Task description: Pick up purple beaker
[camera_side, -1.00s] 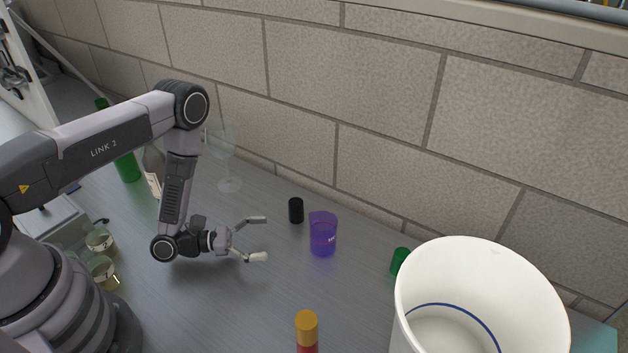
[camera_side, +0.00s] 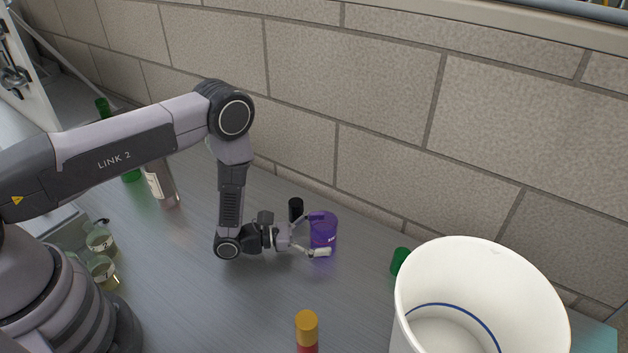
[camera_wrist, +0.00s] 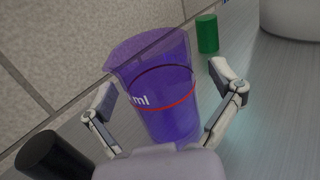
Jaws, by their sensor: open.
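The purple beaker (camera_side: 324,230) stands upright on the grey bench. It is see-through, with a red line and white lettering that show in the wrist view (camera_wrist: 165,95). My gripper (camera_side: 319,234) is open, with one finger on each side of the beaker. In the wrist view the fingers of my gripper (camera_wrist: 162,88) flank the beaker, and a gap shows between the beaker and the right finger. I cannot tell whether the left finger touches it.
A black cylinder (camera_side: 296,209) stands close behind my gripper. A green cylinder (camera_side: 400,261) and a large white bucket (camera_side: 548,300) stand to the right. A yellow-topped red object (camera_side: 307,328) is in front. A block wall (camera_side: 400,110) runs behind the bench.

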